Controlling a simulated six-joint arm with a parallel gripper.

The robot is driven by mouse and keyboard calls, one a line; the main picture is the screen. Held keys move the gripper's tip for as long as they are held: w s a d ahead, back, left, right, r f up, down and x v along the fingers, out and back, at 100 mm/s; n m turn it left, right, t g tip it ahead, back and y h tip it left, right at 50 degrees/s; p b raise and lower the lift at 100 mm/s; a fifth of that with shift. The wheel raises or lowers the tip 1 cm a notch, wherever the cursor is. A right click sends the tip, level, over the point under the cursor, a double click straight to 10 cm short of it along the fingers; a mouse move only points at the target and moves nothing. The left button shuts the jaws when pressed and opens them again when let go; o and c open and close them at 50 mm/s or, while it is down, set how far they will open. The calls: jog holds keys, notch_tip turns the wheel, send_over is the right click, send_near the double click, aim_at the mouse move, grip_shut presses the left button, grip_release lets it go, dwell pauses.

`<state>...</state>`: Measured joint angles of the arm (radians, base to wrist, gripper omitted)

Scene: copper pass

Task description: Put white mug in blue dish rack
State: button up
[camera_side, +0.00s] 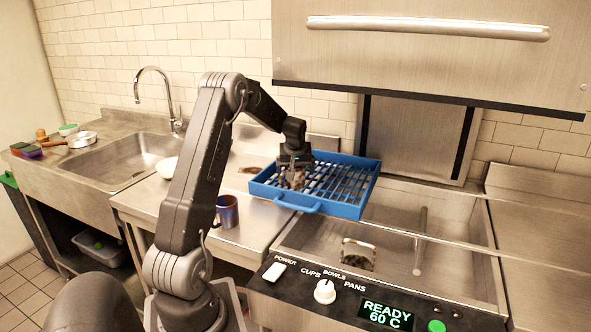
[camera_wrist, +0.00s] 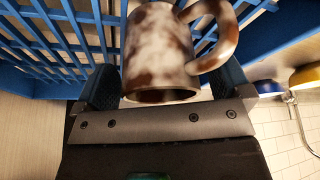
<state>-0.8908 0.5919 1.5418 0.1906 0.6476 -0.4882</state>
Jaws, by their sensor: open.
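The white mug (camera_wrist: 158,48), covered in brown stains, is in the blue dish rack (camera_wrist: 62,32) in the wrist view, with its handle to the upper right. In the side view the mug (camera_side: 297,181) is small and partly hidden under my gripper (camera_side: 294,160), at the left part of the rack (camera_side: 345,209). My gripper (camera_wrist: 165,84) is open, with one dark finger on each side of the mug. I cannot tell whether the fingers touch it. The mug's base contact with the rack is hidden.
A dark blue-brown mug (camera_side: 227,211) stands on the steel counter left of the rack. A white bowl (camera_side: 167,168) is partly behind my arm. An open steel basin (camera_side: 440,225) lies right of the rack, under a raised hood (camera_side: 420,60). A sink (camera_side: 120,160) is at left.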

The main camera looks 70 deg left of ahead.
jog(key=v, duration=1.2)
jog(key=shift+r, duration=0.2)
jog(key=s+d+f+m+t, duration=0.15)
jog(key=d+f+m, duration=0.35)
jog(key=m, duration=0.5)
jog(key=s+d+r+m+t+h, duration=0.15)
jog(key=d+r, duration=0.25)
jog(key=d, duration=0.8)
jog(key=s+d+r+m+t, duration=0.1)
jog(key=d+r+m, duration=0.15)
jog(key=d, duration=0.95)
jog(key=s+d+h, duration=0.2)
jog(key=s+d, duration=0.8)
jog(key=d, duration=0.2)
jog(key=shift+s+r+h, duration=0.25)
jog(key=shift+r+h, duration=0.05)
jog(key=shift+h, duration=0.05)
